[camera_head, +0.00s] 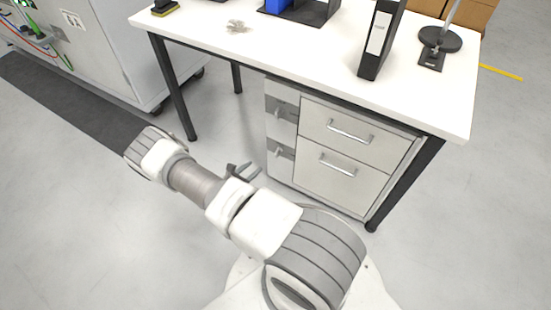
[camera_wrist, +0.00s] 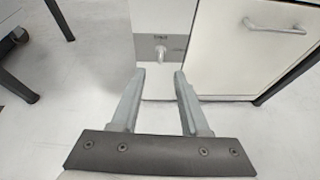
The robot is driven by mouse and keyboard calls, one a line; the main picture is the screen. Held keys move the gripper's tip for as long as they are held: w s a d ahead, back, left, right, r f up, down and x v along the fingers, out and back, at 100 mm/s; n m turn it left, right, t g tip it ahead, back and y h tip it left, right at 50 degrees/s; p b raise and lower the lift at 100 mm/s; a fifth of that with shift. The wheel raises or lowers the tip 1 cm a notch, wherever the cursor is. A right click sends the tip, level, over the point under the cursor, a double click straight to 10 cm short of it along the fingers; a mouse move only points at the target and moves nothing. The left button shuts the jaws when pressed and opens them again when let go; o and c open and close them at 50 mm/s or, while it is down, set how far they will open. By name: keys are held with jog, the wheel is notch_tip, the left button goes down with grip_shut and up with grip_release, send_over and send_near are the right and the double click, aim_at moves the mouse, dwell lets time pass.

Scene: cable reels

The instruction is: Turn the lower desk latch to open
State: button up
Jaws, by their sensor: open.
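The lower desk latch (camera_head: 279,152) is a small light knob on a grey plate, on the narrow panel left of the lower drawer. It also shows in the wrist view (camera_wrist: 160,53), pointing down from its mount. My gripper (camera_wrist: 160,74) is open and empty. Its two fingers point toward the panel, and the latch appears just beyond and between the fingertips, not gripped. In the head view my gripper (camera_head: 244,170) is left of and slightly below the latch, partly hidden by my arm. The upper latch (camera_head: 281,111) sits above, its knob also visible.
The lower drawer (camera_head: 340,182) and upper drawer (camera_head: 352,136) have bar handles and look closed. The white desk top (camera_head: 300,60) overhangs the cabinet, with dark desk legs (camera_head: 172,85) at the sides. The floor left of the cabinet is clear.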

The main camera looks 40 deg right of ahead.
notch_tip(320, 180, down, 3)
jog(key=b, duration=0.6)
send_near(276, 154)
jog(key=shift+n, duration=0.4)
jog(key=x, duration=0.8)
jog(key=shift+w+d+f, duration=0.15)
jog(key=shift+d+f, duration=0.05)
jog(key=shift+f, duration=0.05)
jog(key=shift+w+d+f+t, duration=0.1)
jog(key=shift+w+d+t, duration=0.15)
jog(key=shift+d, duration=0.25)
grip_shut()
